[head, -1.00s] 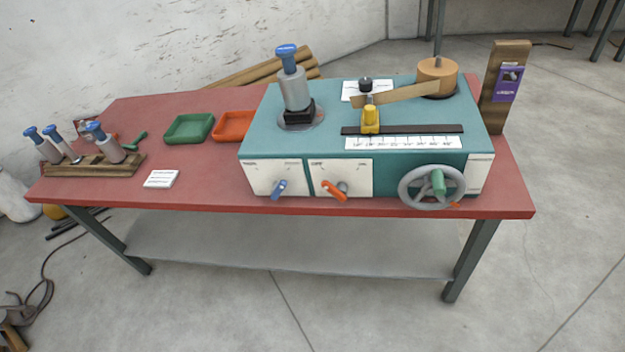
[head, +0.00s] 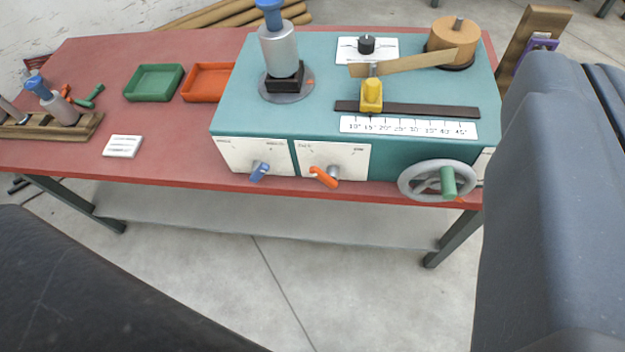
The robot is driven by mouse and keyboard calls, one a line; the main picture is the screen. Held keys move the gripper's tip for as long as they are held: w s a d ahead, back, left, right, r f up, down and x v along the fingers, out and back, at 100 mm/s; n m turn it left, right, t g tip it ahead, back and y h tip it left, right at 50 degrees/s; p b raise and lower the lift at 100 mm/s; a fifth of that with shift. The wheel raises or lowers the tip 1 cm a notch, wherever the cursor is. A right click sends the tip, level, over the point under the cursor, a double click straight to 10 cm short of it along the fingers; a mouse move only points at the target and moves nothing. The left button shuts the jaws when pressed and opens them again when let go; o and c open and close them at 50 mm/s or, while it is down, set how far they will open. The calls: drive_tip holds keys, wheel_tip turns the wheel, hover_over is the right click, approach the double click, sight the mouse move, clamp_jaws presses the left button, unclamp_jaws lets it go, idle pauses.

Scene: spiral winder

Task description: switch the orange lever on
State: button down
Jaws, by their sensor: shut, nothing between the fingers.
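The orange lever (head: 323,177) is on a white front panel (head: 352,151) of the teal machine (head: 312,92). Its handle slants from upper left to lower right, left of a grey pivot (head: 334,171). Labels sit at the panel's upper left and upper right, too small to read surely. A blue lever (head: 259,172) is on the white panel (head: 238,156) to the left. My gripper is not in view. Large dark parts of my own body fill the lower left corner and the right edge, apart from the lever.
A handwheel with a green knob (head: 448,183) juts from the machine's front, right of the orange lever. The red table (head: 180,170) also holds a green tray (head: 154,82), an orange tray (head: 209,82) and a tool rack (head: 92,123). Floor in front is clear.

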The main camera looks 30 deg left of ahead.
drive_tip(key=w+a+f+n+t+b, duration=0.1)
drive_tip(key=w+a+f+n, duration=0.3)
drive_tip(key=f, duration=0.4)
drive_tip(key=w+a+f+n+b, duration=0.2)
drive_tip(key=w+f+n, duration=0.3)
drive_tip(key=w+f, duration=0.15)
drive_tip(key=w+a+f+n+t+b, duration=0.1)
drive_tip(key=w+a+f+n, duration=0.35)
drive_tip(key=f, duration=0.35)
drive_tip(key=a+f+n+g+y+b, duration=0.1)
drive_tip(key=a+f+n+y, duration=0.1)
drive_tip(key=f+n, duration=0.3)
drive_tip(key=s+a+f+n+g+y+b, duration=0.1)
drive_tip(key=a+f+n+y, duration=0.2)
drive_tip(key=f, duration=1.1)
drive_tip(key=s+a+f+n+g+y+b, duration=0.1)
drive_tip(key=a+f+n+g+y, duration=0.1)
drive_tip(key=f+n, duration=0.7)
drive_tip(key=shift+a+f+y, duration=0.15)
drive_tip(key=shift+a+y, duration=0.45)
drive_tip(key=shift+y, duration=0.1)
drive_tip(key=shift+w+n, duration=0.15)
drive_tip(key=shift+n, duration=0.1)
